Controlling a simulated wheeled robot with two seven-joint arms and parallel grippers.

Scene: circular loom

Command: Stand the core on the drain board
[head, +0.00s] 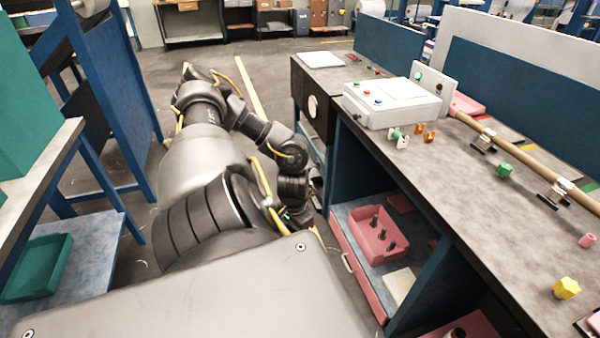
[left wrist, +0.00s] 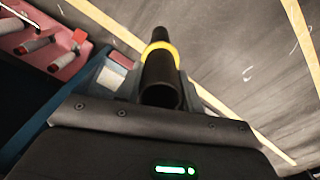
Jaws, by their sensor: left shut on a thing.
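My left gripper (left wrist: 148,88) is shut on a dark hollow tube with a yellow band, which I take as the core (left wrist: 161,75). The tube's open end faces the wrist camera. In the head view my left arm reaches down beside the bench's open side, and the fingers and core cannot be made out there. A pale flat board (head: 399,286), possibly the drain board, lies on the low shelf to the right of the arm. My right gripper is not in view.
A pink tray (head: 353,245) with several dark bobbins stands on the low shelf; a pink tray also shows in the left wrist view (left wrist: 14,60). The bench top (head: 450,180) holds a control box (head: 395,108), a long rod (head: 520,155) and small coloured parts. Open floor lies ahead.

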